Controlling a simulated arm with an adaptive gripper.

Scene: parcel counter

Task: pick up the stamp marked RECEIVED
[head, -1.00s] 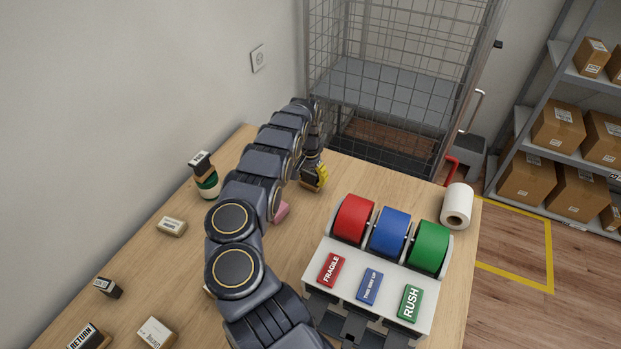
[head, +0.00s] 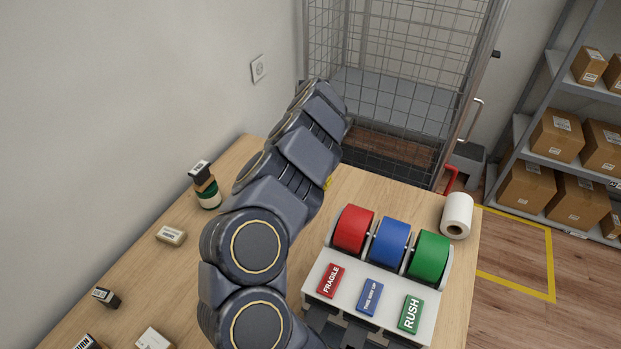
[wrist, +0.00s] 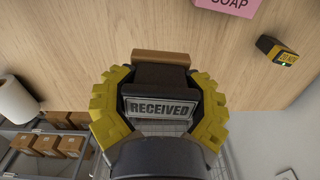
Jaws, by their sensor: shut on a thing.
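In the wrist view, the yellow-padded fingers of my gripper (wrist: 161,82) are closed on both sides of the dark stamp marked RECEIVED (wrist: 160,107). Its label faces the camera, and a brown wooden part shows at its far end. In the head view, my arm hides the stamp and nearly all of the gripper; only a bit of yellow (head: 328,183) shows. The stamp's height above the table is hard to tell.
A pink SOAP block (wrist: 226,12) and a small black-and-yellow item (wrist: 277,50) lie on the table. The tape dispenser (head: 345,285) and white roll (head: 457,215) are right.

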